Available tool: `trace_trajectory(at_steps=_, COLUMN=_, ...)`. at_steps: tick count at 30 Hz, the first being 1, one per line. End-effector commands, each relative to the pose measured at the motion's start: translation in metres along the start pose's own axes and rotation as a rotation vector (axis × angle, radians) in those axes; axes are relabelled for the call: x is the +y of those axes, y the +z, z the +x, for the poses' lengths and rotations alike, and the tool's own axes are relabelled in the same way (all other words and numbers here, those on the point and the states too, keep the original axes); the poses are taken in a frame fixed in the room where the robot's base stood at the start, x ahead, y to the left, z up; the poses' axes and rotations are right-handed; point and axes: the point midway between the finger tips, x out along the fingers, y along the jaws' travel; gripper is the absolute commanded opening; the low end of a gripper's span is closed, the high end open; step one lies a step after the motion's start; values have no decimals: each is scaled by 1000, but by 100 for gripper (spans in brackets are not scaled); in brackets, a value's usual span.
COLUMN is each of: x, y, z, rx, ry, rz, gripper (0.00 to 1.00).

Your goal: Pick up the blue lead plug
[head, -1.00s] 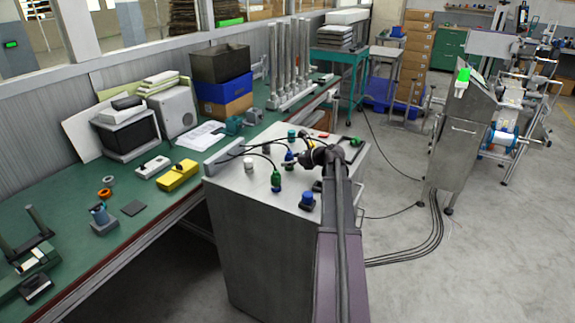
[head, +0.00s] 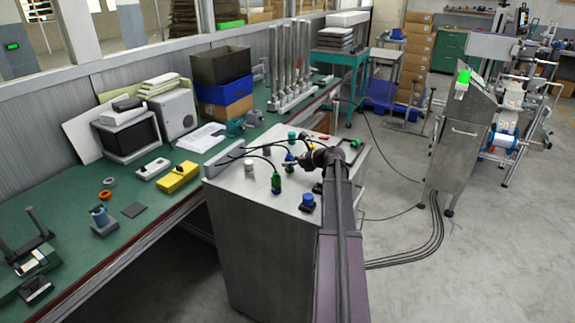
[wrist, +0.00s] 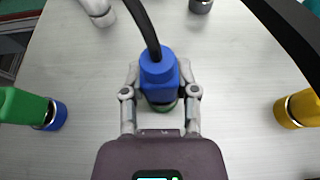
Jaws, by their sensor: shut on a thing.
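The blue lead plug (wrist: 158,72) is in the middle of the wrist view, with a black cable rising from its top. My gripper (wrist: 160,92) is shut on it, one finger on each side. A green ring shows at the plug's base. I cannot tell whether the plug is seated in a socket or lifted from it. In the head view the blue plug (head: 289,157) is a small blue patch beside my gripper, over the steel cabinet top (head: 228,178); the arm hides part of this area.
A green plug with a blue ring (wrist: 22,108) is at the left of the wrist view, and a yellow one (wrist: 298,108) at the right. A blue knob (head: 308,201) stands near the cabinet's front edge. The green bench (head: 150,215) adjoins on the left.

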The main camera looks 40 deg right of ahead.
Motion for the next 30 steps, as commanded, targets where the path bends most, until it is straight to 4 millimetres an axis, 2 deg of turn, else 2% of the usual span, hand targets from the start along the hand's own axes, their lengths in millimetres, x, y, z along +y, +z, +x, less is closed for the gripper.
trace_trajectory(at_steps=14, x=0, y=10, z=-4, rx=-1, ry=0, rz=1, gripper=0)
trace_trajectory(at_steps=30, x=0, y=56, z=-24, rx=0, ry=0, rz=1, gripper=0)
